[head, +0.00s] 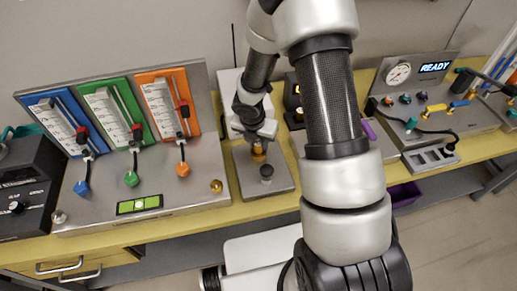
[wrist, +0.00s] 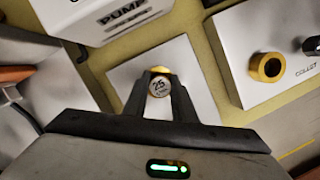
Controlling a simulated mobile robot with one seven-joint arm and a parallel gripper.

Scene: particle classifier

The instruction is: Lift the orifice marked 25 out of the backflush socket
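The orifice marked 25 (wrist: 160,88) shows its round pale face between my fingertips in the wrist view. My gripper (wrist: 160,95) has a dark finger against each side of it and appears shut on it. A gold-coloured part (wrist: 160,69) shows just past the fingertips, on a pale plate (wrist: 203,92). In the head view my gripper (head: 258,143) points down over a metal plate (head: 248,185), with a brass part (head: 258,154) at its tips. The fingers hide most of the socket, and I cannot tell how deep the orifice sits.
A block labelled COLLET with a gold ring (wrist: 268,67) is at right in the wrist view, and a PUMP box (wrist: 105,15) is at upper left. A flowmeter panel (head: 125,110) stands left of my arm.

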